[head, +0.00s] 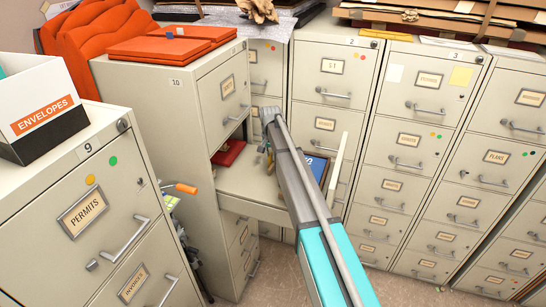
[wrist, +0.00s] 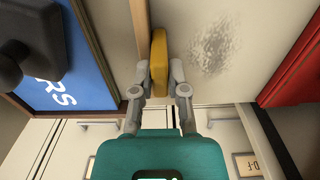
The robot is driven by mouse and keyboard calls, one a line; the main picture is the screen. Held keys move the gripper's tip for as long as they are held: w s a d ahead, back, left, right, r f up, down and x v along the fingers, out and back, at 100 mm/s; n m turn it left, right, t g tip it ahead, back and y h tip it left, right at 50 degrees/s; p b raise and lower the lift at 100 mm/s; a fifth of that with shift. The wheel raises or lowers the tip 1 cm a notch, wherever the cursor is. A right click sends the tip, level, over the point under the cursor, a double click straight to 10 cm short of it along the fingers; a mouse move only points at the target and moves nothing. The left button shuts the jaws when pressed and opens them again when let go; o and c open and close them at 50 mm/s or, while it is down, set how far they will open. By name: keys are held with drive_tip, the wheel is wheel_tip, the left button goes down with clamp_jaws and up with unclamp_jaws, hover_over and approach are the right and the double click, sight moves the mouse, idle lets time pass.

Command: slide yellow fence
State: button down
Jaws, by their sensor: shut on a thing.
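The yellow fence (wrist: 159,55) is a narrow upright piece standing in an open drawer, beside a thin tan strip. My gripper (wrist: 159,76) is shut on it, with one finger on each side. In the head view, my arm reaches over the open drawer (head: 240,182) of the cabinet marked 10. It hides most of the gripper and the fence there.
A blue framed sign (wrist: 60,65) with a dark object on it lies left of the fence. A red item (wrist: 292,62) lies to the right, past bare drawer floor with a grey scuff. Cabinets (head: 420,130) stand behind; cabinet 9 (head: 95,215) stands front left.

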drive_tip(key=c, duration=0.6)
unclamp_jaws()
drive_tip(key=shift+d, duration=0.15)
drive_tip(key=shift+c, duration=0.2)
drive_tip(key=shift+s, duration=0.1)
